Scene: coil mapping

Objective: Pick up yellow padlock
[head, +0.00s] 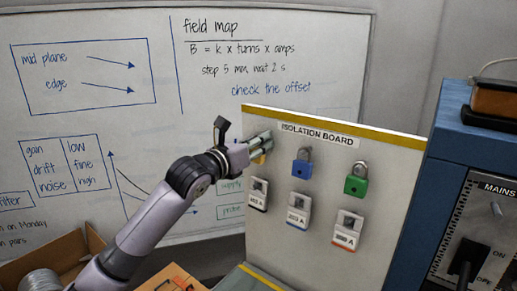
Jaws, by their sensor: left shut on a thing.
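The yellow padlock (259,160) is at the upper left of the isolation board (330,244), and only a small yellow part of it shows. My left gripper (262,146) is shut on it, and the fingers hide most of the padlock. I cannot tell whether the padlock still hangs on its hook. A blue padlock (301,168) and a green padlock (356,184) hang on the board to the right. My right gripper is not in view.
Several small switch units (298,209) sit below the padlocks. A blue cabinet (446,140) with a mains panel (487,215) stands close on the right. A whiteboard (305,50) is behind. A cardboard box (45,256) with a grey spool (41,282) is at lower left.

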